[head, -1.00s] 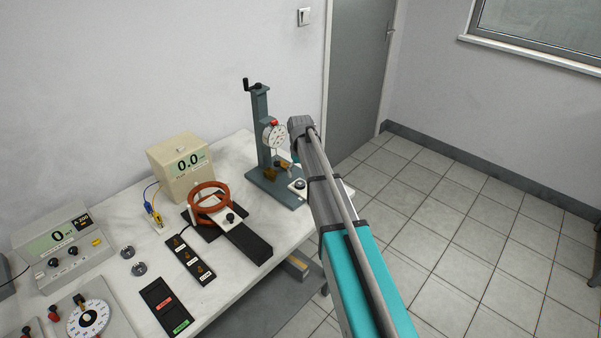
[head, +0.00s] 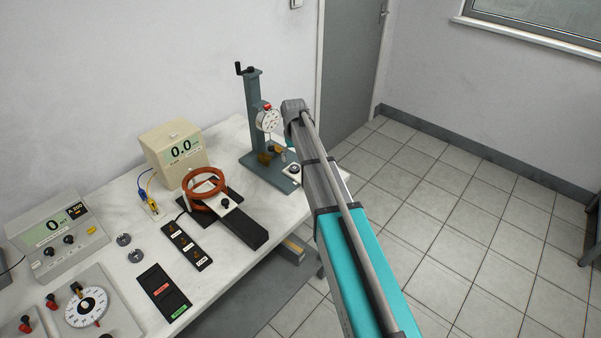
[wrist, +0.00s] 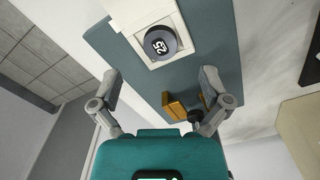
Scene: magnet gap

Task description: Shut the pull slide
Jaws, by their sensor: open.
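The teal press stand (head: 252,105) with a dial gauge (head: 267,119) stands on the bench. A white block (head: 291,169) with a dark round knob sits at the near right end of its base. Two ochre jaw pieces (wrist: 175,106) lie between and below the fingers. Which part is the pull slide is unclear.
A red coil (head: 205,183) sits on a black rail (head: 245,232) with a white knobbed plate. A beige meter (head: 174,152), a grey meter (head: 58,238) and a black switch strip (head: 187,246) stand to the left.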

